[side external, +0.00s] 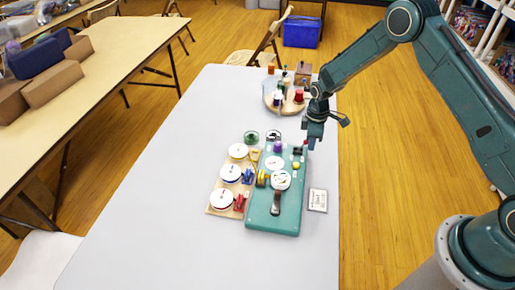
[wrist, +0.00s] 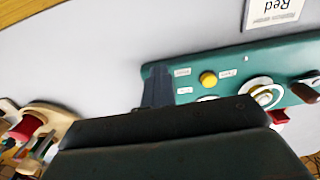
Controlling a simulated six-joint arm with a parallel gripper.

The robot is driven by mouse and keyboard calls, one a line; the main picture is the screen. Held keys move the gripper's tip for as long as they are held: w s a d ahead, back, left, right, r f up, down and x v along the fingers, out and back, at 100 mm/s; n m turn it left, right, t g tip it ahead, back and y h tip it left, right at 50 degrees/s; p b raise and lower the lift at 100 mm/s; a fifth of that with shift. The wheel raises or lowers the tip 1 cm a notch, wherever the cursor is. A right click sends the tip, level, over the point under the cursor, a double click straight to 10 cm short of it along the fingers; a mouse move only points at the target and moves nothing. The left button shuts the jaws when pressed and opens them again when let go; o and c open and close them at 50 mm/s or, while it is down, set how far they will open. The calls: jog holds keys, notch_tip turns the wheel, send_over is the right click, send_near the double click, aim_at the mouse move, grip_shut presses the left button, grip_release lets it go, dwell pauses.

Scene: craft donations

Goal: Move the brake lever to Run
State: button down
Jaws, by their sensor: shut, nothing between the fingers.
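The teal machine board (side external: 262,215) lies on the grey table, and part of it shows in the wrist view (wrist: 225,62). A dark lever-like handle (side external: 276,203) stands near its front end; I take it for the brake lever, but no Run mark is readable. A brown handle (wrist: 305,93) shows at the right of the wrist view, probably the same part. My gripper (side external: 311,143) is shut and empty, pointing down above the board's back right corner, apart from the handle. In the wrist view its fingers (wrist: 157,90) show beyond the dark wrist body, which hides much of the board.
A yellow button (side external: 295,165) and white discs sit on the board. A wooden board with several white-topped spools (side external: 214,209) lies to its left. A card (side external: 317,200) lies to its right. A round wooden tray (side external: 291,108) with bottles stands behind. The table's front is clear.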

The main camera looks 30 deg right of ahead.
jog(key=c, duration=1.8)
grip_release()
jog(key=shift+c, duration=0.2)
notch_tip(320, 180, up, 8)
jog(key=shift+f, duration=0.25)
